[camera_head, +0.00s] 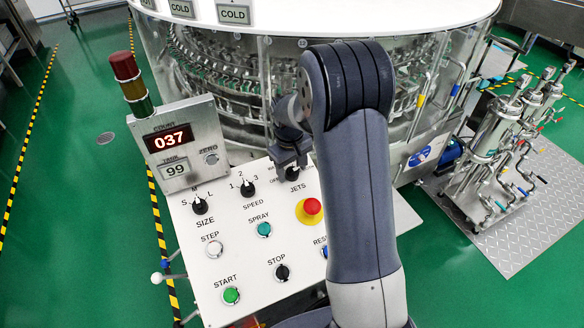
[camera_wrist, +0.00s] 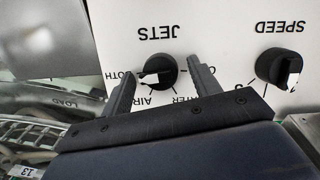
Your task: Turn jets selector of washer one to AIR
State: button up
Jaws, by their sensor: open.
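The jets selector (camera_wrist: 158,72) is a round black knob with a white pointer on a white panel. In the wrist view, which shows the lettering upside down, the pointer points left, toward the partly hidden label ending in "OTH". The AIR label is below left of the knob and the partly hidden WATER label below right. My gripper (camera_wrist: 163,68) is open, one finger on each side of the knob with visible gaps. In the head view my gripper (camera_head: 290,160) is just above the jets selector (camera_head: 292,174), hiding part of it and its labels.
The speed knob (camera_wrist: 279,67) is beside the jets selector; the size knob (camera_head: 200,205) is further left. A red emergency button (camera_head: 312,206) is just below the jets selector. A display box (camera_head: 180,145) with a signal tower (camera_head: 132,84) stands at the panel's left. The glass washer drum is behind.

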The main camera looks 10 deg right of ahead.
jog(key=shift+c, duration=0.3)
jog(key=c, duration=0.9)
jog(key=n, duration=0.2)
jog(key=n+h+b, duration=0.1)
jog(key=n, duration=0.2)
jog(key=shift+s+a+f+n+t, duration=0.1)
jog(key=shift+a+n+t, duration=0.05)
jog(key=shift+n+t, duration=0.2)
jog(key=shift+s+n+t+h+b, duration=0.1)
jog(key=shift+n+t+h+b, duration=0.4)
jog(key=shift+n, duration=1.95)
jog(key=shift+t, duration=0.25)
